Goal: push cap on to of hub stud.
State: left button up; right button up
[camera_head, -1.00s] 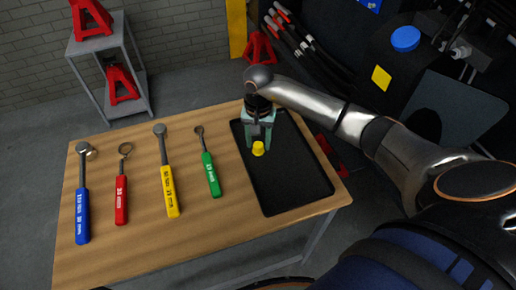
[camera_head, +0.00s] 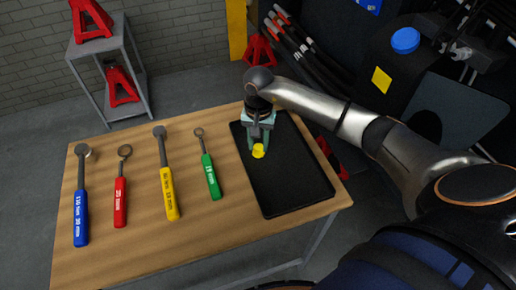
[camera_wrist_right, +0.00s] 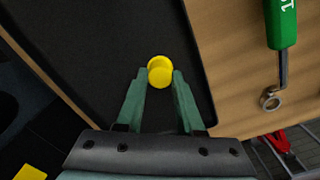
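The small yellow cap (camera_head: 259,151) is at the upper part of the black tray on the wooden table. My right gripper (camera_head: 259,146) points down at it with one green finger on each side. In the right wrist view the cap (camera_wrist_right: 160,71) sits between the two fingertips (camera_wrist_right: 160,76), very close to both. I cannot tell whether they press on it or whether it is off the tray. I cannot make out a hub stud. My left gripper is out of view.
The black tray (camera_head: 293,190) is otherwise empty. Blue (camera_head: 81,205), red (camera_head: 120,200), yellow (camera_head: 168,190) and green (camera_head: 210,177) handled tools lie left of it. Dark machinery with a blue round part (camera_head: 405,40) stands at upper right. Red stands are behind the table.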

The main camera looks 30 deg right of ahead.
aim_at(258, 147)
jog(key=c, duration=0.3)
jog(key=shift+r+p, duration=1.9)
jog(key=shift+r, duration=1.1)
